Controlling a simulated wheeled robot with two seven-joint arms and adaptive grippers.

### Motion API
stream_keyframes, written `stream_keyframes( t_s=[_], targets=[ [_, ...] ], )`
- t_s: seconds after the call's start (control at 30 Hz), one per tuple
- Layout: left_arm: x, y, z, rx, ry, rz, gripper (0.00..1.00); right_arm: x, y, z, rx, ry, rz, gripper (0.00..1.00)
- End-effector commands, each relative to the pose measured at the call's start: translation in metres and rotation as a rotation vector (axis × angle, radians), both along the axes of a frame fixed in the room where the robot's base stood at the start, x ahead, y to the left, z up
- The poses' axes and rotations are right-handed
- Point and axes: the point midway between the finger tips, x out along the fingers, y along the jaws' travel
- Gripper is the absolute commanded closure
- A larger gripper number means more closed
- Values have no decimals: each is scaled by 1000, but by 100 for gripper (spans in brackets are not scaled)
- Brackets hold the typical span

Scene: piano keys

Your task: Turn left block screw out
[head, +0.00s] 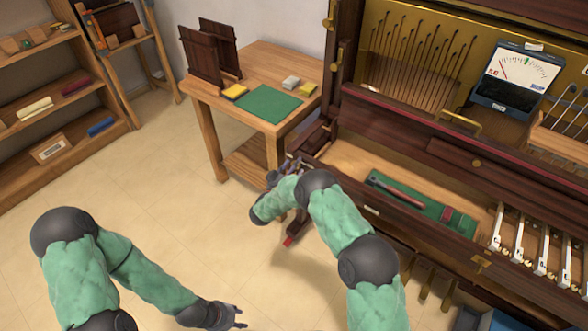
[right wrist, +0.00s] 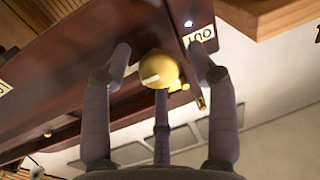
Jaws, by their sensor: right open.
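In the right wrist view a round brass screw head (right wrist: 160,70) with a pale slot mark sits on the dark red-brown wooden block (right wrist: 75,65). A white label reading OUT (right wrist: 200,38) is beside it. My right gripper (right wrist: 158,48) is open, with its fingers spread around the screw head; contact cannot be told. In the head view my right gripper (head: 289,168) is at the left end of the piano's key bed, and the screw is hidden there. My left gripper (head: 236,317) hangs low over the floor at the bottom, far from the piano; its fingers are too small to judge.
The open piano (head: 410,135) fills the right side, with a meter (head: 515,75) and a green tool mat (head: 425,207) on it. A wooden table (head: 272,130) with a green cloth (head: 268,104) stands close left of it. Shelves (head: 60,120) are far left. The floor between is clear.

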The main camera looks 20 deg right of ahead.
Motion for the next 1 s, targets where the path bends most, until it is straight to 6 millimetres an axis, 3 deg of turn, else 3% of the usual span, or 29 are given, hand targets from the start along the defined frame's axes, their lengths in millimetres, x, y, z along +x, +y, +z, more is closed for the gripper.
stream_keyframes(
  t_s=[0.27, 0.47, 0.5, 1.0],
  targets=[
    [0, 0, 0, 0, 0, 0, 60, 1, -1, 0, 0, 1, 0, 41],
    [0, 0, 0, 0, 0, 0, 60, 1, -1, 0, 0, 1, 0, 92],
    [0, 0, 0, 0, 0, 0, 60, 1, -1, 0, -1, 1, 0, 97],
    [0, 0, 0, 0, 0, 0, 60, 2, 0, 1, -64, 82, 2, 97]
  ],
)
